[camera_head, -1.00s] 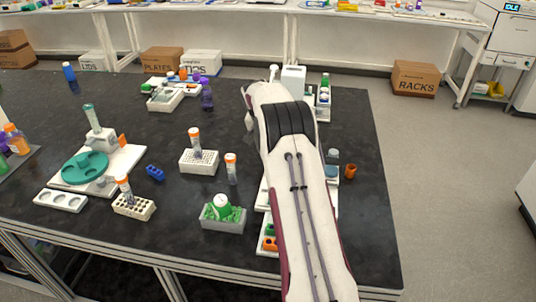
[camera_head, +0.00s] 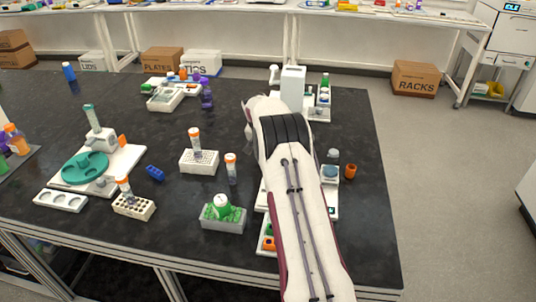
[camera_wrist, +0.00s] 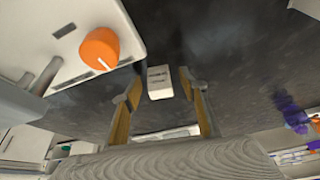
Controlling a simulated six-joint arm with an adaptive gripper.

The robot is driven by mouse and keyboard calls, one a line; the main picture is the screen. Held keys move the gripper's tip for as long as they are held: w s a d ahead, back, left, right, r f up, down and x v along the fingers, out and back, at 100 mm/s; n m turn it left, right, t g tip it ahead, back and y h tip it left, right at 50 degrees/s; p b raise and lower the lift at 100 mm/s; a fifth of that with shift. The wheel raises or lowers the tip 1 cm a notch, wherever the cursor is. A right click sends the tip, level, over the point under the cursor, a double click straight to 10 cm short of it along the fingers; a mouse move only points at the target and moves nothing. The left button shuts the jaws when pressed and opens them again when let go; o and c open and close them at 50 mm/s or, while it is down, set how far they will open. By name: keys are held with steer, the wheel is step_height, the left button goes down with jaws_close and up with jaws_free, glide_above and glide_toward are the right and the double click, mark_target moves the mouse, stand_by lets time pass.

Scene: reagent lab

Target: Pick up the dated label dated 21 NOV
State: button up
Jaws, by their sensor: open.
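A small white label (camera_wrist: 160,83) with dark print shows in the wrist view, over the dark bench top. Its date is too small to read. My gripper (camera_wrist: 159,90) has its two fingers apart, one on each side of the label in the picture, with dark gaps between. I cannot tell how far the label is from the fingertips in depth. In the head view my arm hides the label and the fingers.
A white device with an orange knob (camera_wrist: 100,48) stands close to the left finger in the wrist view. In the head view, a white upright block (camera_head: 292,86) stands just beyond my arm. A rack (camera_head: 199,162) and a green-filled box (camera_head: 223,222) stand left of it.

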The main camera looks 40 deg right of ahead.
steer(key=c, duration=0.8)
steer(key=shift+c, duration=0.2)
steer(key=shift+r, duration=0.15)
steer(key=shift+r, duration=1.55)
steer(key=s+d, duration=1.2)
steer(key=shift+s+d, duration=0.4)
